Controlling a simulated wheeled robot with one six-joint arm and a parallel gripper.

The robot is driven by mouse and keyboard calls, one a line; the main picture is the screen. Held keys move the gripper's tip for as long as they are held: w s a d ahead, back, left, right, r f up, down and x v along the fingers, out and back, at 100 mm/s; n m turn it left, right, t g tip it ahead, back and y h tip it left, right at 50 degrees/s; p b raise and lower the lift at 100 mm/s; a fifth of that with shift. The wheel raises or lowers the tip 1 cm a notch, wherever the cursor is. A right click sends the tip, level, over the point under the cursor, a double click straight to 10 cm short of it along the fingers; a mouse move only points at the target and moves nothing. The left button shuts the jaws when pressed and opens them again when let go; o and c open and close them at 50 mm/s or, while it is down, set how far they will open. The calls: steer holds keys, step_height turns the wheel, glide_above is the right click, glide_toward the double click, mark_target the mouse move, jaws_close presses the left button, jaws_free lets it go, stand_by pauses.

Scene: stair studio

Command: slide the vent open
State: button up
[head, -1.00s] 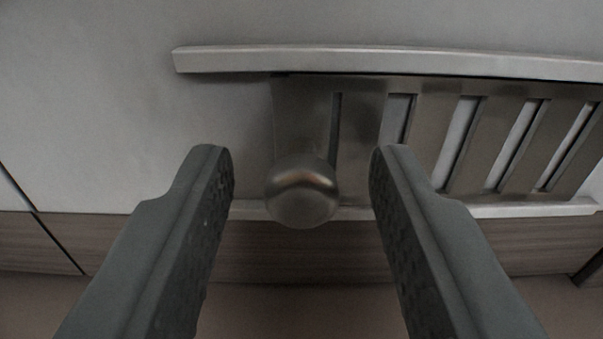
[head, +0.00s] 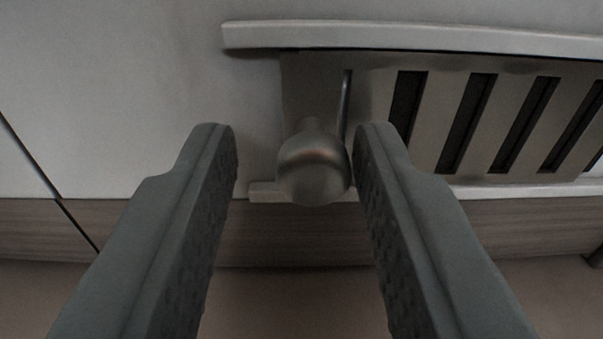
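The vent is a slotted metal slide plate (head: 445,115) held between an upper rail (head: 420,38) and a lower rail (head: 520,191) on a pale panel. Its slots show dark. A round metal knob (head: 313,170) stands out from the plate's left end. My gripper (head: 295,140) is open, with one finger on each side of the knob. The right finger is very close to the knob or touching it; I cannot tell which. A wider gap lies between the knob and the left finger. The fingers hide part of the lower rail.
A pale panel (head: 110,90) with a dark seam at its left surrounds the vent. A wood-grain strip (head: 290,232) runs below it, with a plain brownish surface (head: 290,300) underneath. The panel left of the rails is clear.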

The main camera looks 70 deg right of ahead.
steer(key=shift+o, duration=0.2)
steer(key=shift+a, duration=0.1)
steer(key=v, duration=1.7)
steer(key=shift+s+a, duration=0.1)
